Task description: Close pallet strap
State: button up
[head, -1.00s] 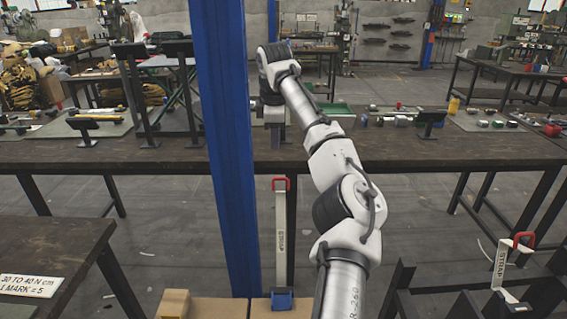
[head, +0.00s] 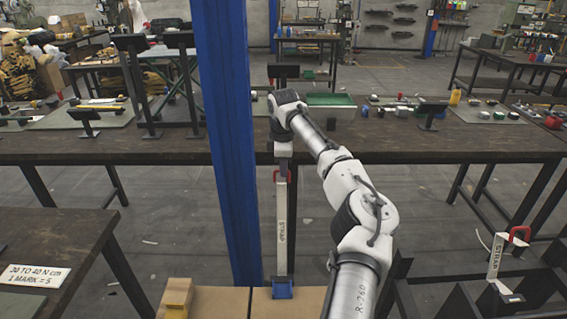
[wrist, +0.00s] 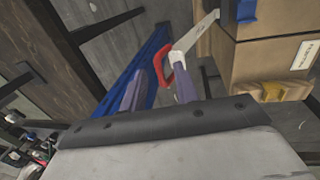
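A white strap arm (head: 281,235) marked STRAP stands upright behind a cardboard carton (head: 308,304) in the head view. Its red handle (head: 289,176) is at the top, and the handle also shows in the wrist view (wrist: 160,66). A blue buckle (head: 282,289) sits on the carton at the strap's foot; it also shows in the wrist view (wrist: 246,11). My gripper (head: 283,168) is just above the handle. In the wrist view its fingers (wrist: 158,80) are apart, with the red handle seen between their tips, nearer the right finger. Contact cannot be told.
A blue post (head: 228,140) stands close left of the strap. A long dark workbench (head: 400,147) lies behind it. Another strap arm (head: 496,258) with a red handle leans on a dark frame at right. A labelled table (head: 60,240) is at left.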

jog(key=shift+f, duration=0.15)
jog(key=shift+c, duration=0.4)
grip_shut()
jog(key=shift+s+d, duration=0.1)
